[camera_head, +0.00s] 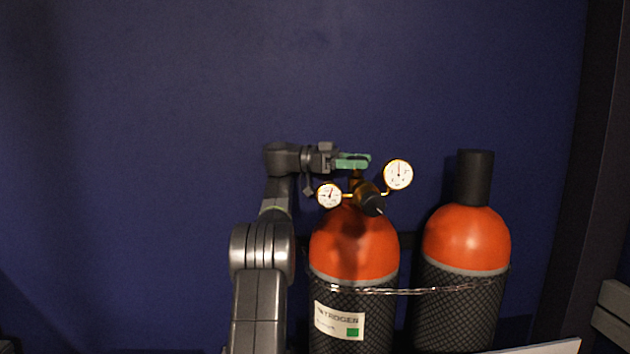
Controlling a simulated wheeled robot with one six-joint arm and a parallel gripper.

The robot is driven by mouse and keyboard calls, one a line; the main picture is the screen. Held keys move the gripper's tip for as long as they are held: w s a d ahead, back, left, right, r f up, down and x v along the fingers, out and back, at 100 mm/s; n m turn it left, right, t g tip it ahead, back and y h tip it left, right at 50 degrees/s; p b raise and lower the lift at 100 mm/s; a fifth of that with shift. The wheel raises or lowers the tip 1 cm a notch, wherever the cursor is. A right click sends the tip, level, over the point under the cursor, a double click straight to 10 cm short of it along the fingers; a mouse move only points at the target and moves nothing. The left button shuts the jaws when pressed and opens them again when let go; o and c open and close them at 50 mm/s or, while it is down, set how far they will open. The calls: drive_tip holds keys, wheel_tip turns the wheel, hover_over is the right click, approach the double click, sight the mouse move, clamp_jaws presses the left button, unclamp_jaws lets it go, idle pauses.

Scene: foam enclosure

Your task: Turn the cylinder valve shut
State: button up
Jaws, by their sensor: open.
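An orange-topped cylinder (354,250) with a nitrogen label stands upright right of my arm. A brass valve and regulator (358,187) sit on its top, with two round white gauges, one at left (329,196) and a higher one at right (397,174). A green part (354,160) lies level just above the brass; I cannot tell whether it is the valve's handwheel or my gripper's fingers. My gripper (340,159) reaches in from the left at this height and is open. The gap between its fingers is too small to make out, and contact with the valve cannot be told.
A second orange cylinder (466,240) with a dark cap (474,177) stands to the right. A chain (400,291) runs across both cylinders. Dark blue wall (300,70) is behind, with free room above the valve. A dark post (588,150) stands at far right.

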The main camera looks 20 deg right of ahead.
drive_tip(key=shift+f+n+t+h+b, duration=0.1)
drive_tip(key=shift+n+t+h+b, duration=0.35)
drive_tip(key=shift+n+t+b, duration=1.1)
drive_tip(key=shift+f+n+t+h+b, duration=0.1)
drive_tip(key=shift+n+t+h+b, duration=0.3)
drive_tip(key=shift+t+b, duration=1.35)
drive_tip(key=shift+f+n+t+h+b, duration=0.1)
drive_tip(key=shift+n+t+h+b, duration=0.6)
drive_tip(key=shift+b, duration=2)
drive_tip(key=n+t+b, duration=0.2)
drive_tip(key=t+b, duration=0.1)
drive_tip(key=t, duration=0.1)
drive_tip(key=n+t+y+b, duration=0.1)
drive_tip(key=n+t+b, duration=0.2)
drive_tip(key=shift+s+t+b, duration=0.15)
drive_tip(key=shift+t+b, duration=0.25)
drive_tip(key=b+v, duration=0.2)
drive_tip(key=v, duration=1.1)
drive_tip(key=shift+a+r, duration=0.35)
drive_tip(key=p+x, duration=0.3)
drive_tip(key=x, duration=1.1)
drive_tip(key=shift+d, duration=0.15)
drive_tip(key=m+g+p, duration=0.2)
drive_tip(key=g, duration=0.1)
drive_tip(key=shift+a+r+h+p, duration=0.15)
drive_tip(key=shift+a+h+p, duration=0.1)
drive_tip(key=shift+h+p, duration=0.15)
drive_tip(key=shift+m+g+p, duration=0.75)
drive_tip(key=shift+g+p, duration=0.05)
drive_tip(key=shift+g, duration=0.6)
